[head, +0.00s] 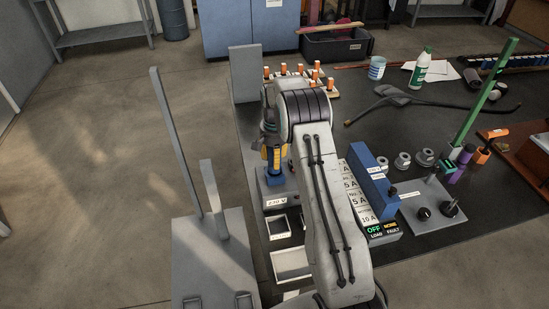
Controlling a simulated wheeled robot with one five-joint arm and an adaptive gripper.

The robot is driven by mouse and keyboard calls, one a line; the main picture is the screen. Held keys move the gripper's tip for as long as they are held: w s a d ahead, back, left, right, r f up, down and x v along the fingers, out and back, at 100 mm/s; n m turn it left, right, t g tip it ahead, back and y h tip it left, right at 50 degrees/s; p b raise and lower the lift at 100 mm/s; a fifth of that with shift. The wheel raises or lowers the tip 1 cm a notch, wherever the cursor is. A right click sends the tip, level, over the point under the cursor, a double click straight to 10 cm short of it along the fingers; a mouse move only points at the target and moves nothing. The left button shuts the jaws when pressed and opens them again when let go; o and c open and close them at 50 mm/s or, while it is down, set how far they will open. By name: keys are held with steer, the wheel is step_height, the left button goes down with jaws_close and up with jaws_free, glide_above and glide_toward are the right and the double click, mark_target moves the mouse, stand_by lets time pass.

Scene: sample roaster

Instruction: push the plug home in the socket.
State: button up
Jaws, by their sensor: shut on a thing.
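My gripper (271,147) points down, left of my white arm, and is shut on what appears to be the plug. The plug's yellow part (275,158) shows at the fingertips; much of it is hidden by the fingers and arm. Directly below is a blue part (275,180), apparently the socket, on a grey box (277,192) with a label reading about "230 V". The plug stands roughly upright over the blue part. Whether a gap is left between them, and how deep the plug sits, I cannot tell.
Orange-topped pieces (283,70) stand behind the gripper. Right of my arm are a blue block (373,177), a label strip (361,198) and an "OFF" panel (381,232). White trays (291,264) lie in front of the socket box. A tall grey post (175,140) stands at left.

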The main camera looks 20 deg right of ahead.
steer(key=shift+f+b, duration=1.5)
steer(key=shift+f, duration=0.55)
steer(key=o, duration=1.2)
steer(key=shift+o, duration=0.2)
step_height(320, 180, up, 11)
steer(key=shift+f, duration=0.1)
steer(key=shift+r, duration=0.65)
